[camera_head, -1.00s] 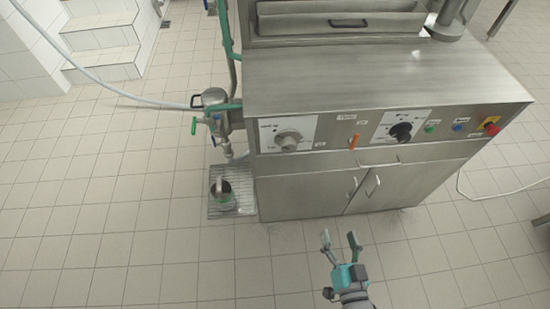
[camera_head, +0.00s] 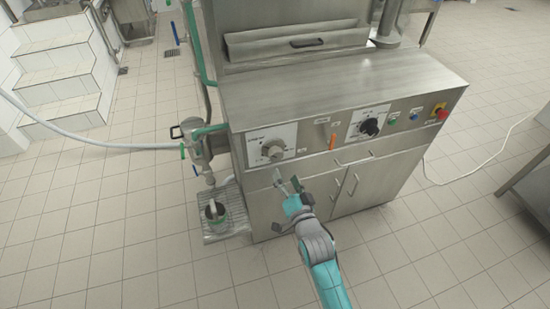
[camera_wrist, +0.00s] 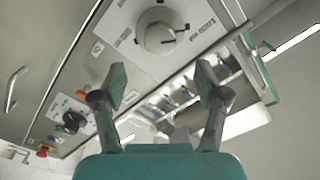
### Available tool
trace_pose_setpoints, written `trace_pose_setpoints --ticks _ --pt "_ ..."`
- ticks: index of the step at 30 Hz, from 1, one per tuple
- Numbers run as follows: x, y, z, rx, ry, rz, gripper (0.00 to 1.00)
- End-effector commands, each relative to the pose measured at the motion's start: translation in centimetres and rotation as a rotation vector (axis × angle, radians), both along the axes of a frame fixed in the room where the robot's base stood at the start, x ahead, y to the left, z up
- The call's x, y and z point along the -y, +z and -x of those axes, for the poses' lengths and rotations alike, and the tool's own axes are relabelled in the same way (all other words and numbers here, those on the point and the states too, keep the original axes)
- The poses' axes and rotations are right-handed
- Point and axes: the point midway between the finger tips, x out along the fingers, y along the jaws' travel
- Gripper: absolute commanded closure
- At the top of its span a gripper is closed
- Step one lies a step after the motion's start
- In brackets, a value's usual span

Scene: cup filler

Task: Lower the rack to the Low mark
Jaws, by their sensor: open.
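A large grey knob (camera_head: 272,150) sits on a white plate on the left of the steel machine's front panel. A black knob (camera_head: 370,127) sits on another white plate to its right. The plates' lettering is too small to read, so I cannot tell which mark either knob points at. My gripper (camera_head: 287,181) is open and empty, in front of the panel just below the grey knob and apart from it. In the wrist view, the grey knob (camera_wrist: 160,38) is beyond the open fingers, and the black knob (camera_wrist: 72,122) is at lower left. I cannot make out the rack for certain.
An orange lever (camera_head: 332,141) is between the knobs. Green, blue and red buttons line the panel's right. Cabinet door handles are below the panel. The floor in front is clear.

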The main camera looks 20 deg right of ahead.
Motion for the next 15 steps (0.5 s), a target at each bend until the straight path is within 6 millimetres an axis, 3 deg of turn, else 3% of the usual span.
trace_pose_setpoints --ticks 9,15 --pt "0.0 0.1 -5.4 0.001 0.0 0.001 0.26" --pt "0.0 0.1 -8.0 0.001 0.0 0.002 0.26"
